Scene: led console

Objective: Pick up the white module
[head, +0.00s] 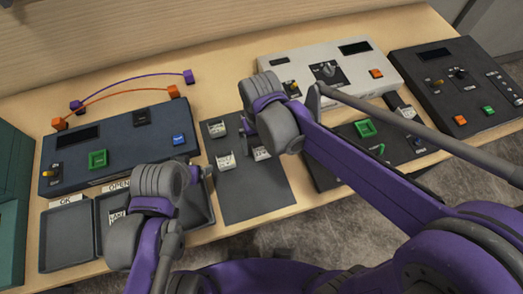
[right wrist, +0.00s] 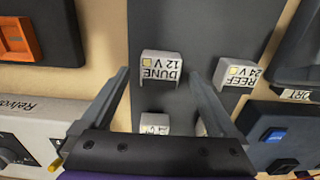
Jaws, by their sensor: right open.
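Several white modules sit on a dark grey mat (head: 244,195) in the middle of the table. One module, marked DUNE 12 V (right wrist: 161,65), lies ahead between the lines of my right gripper's fingers (right wrist: 156,75); it also shows in the head view (head: 262,153). The module marked REEF 24 V (right wrist: 236,74) is to its right in the wrist view, outside the fingers. Another module (head: 216,129) is farther back on the mat. My right gripper (head: 248,126) is open and empty above the mat. My left gripper (head: 197,173) is over the trays, its fingers largely hidden.
A blue console (head: 110,175) stands left of the mat, with orange and purple leads behind it. A pale console (head: 353,53) and dark consoles stand to the right. Trays marked OK (head: 68,243) and OPEN line the front left edge; a labelled white piece (head: 116,215) lies in the OPEN tray.

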